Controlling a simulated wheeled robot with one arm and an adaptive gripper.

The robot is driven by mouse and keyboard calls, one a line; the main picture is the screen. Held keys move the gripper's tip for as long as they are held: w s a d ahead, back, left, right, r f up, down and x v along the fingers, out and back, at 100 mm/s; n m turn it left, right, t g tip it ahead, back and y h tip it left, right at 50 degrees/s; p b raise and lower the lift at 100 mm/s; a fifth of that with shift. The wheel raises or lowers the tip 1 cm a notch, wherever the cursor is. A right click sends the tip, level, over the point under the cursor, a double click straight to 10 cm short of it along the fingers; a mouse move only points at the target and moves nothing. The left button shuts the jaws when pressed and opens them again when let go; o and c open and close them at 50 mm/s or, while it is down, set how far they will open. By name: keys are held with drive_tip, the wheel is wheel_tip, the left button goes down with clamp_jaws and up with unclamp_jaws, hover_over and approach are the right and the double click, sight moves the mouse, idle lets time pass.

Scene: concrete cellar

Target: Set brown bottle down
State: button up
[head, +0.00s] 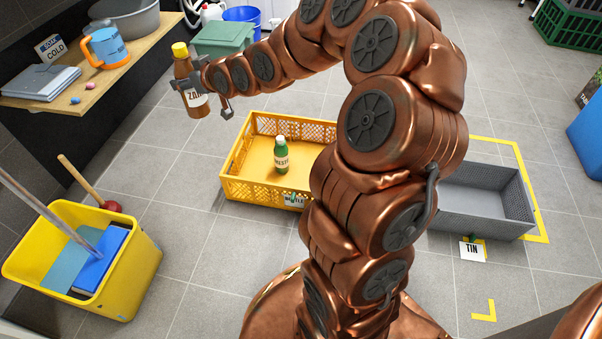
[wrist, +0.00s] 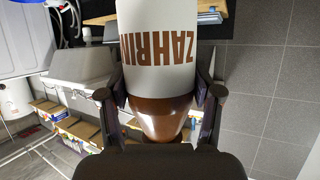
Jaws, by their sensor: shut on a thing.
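The brown bottle (head: 184,72) has a yellow cap and a white label, and it is upright. My gripper (head: 191,84) is shut on it and holds it in the air, between the wooden shelf and the yellow crate. In the wrist view the bottle (wrist: 162,115) fills the middle, with its label lettering upside down and the gripper's fingers (wrist: 160,105) on both sides of it. The yellow crate (head: 262,193) stands on the floor and a green bottle (head: 281,158) stands upright in it. The crate's front tag is partly readable.
A wooden shelf (head: 118,63) at left bears a mug (head: 106,48), a laptop-like grey stack (head: 38,83) and a basin. A yellow bucket (head: 128,276) stands at front left. A grey crate (head: 490,212) with a "TIN" tag stands right, partly behind my arm. Floor between bucket and yellow crate is clear.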

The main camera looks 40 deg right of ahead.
drive_tip(key=w+d+f+m+h, duration=0.1)
drive_tip(key=d+f, duration=0.5)
drive_tip(key=d, duration=0.3)
drive_tip(key=d+f+m+h, duration=0.1)
drive_tip(key=d+f+h, duration=0.1)
drive_tip(key=d+f, duration=0.55)
drive_tip(key=w+d+f+m+h, duration=0.15)
drive_tip(key=d+f, duration=0.25)
drive_tip(key=d, duration=0.7)
drive_tip(key=s+d+f, duration=0.6)
drive_tip(key=d+f, duration=0.4)
drive_tip(key=f, duration=0.2)
drive_tip(key=s+d+f+b, duration=0.2)
drive_tip(key=s+f, duration=0.1)
drive_tip(key=f, duration=0.8)
drive_tip(key=s+d+f+m+b, duration=0.1)
drive_tip(key=s+f, duration=0.3)
drive_tip(key=f, duration=0.7)
drive_tip(key=shift+d+f+h+b, duration=0.2)
drive_tip(key=shift+d+h+b, duration=0.3)
drive_tip(key=shift+d, duration=0.3)
drive_tip(key=shift+f, duration=0.1)
drive_tip(key=o, duration=1.4)
